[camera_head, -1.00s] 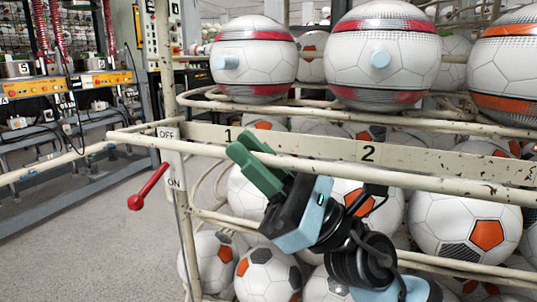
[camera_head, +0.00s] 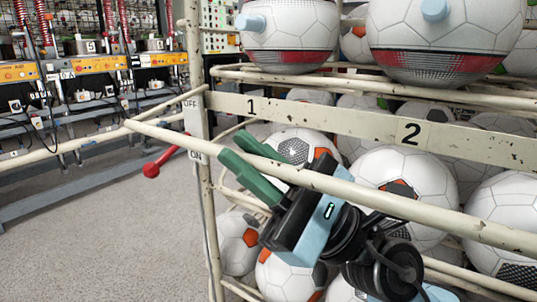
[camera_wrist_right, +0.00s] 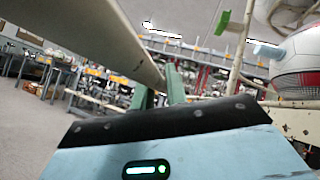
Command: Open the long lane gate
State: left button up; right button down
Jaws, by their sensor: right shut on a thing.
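The long lane gate appears as a long cream bar (camera_head: 400,205) with chipped paint, running across the front of the ball rack from a corner at the left to the right edge. My right gripper (camera_head: 240,150), with green fingers and a pale blue and black body, is shut on this bar near its left part. In the right wrist view the bar (camera_wrist_right: 135,45) comes down to the green fingers (camera_wrist_right: 160,92). The bar stands apart from the numbered rail (camera_head: 330,117) behind it, with a gap that widens to the right. My left gripper is not in view.
Soccer balls (camera_head: 420,185) fill the rack behind the bar. A red lever (camera_head: 160,163) sits beside the OFF/ON post at left. Another cream bar (camera_head: 60,146) runs left from the corner. Workbenches stand farther back; the grey floor (camera_head: 100,235) at left is clear.

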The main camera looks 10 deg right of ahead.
dwell(0.3)
jog(key=c, duration=1.4)
grip_release()
jog(key=shift+f, duration=0.1)
jog(key=b+v, duration=0.2)
jog(key=v, duration=0.6)
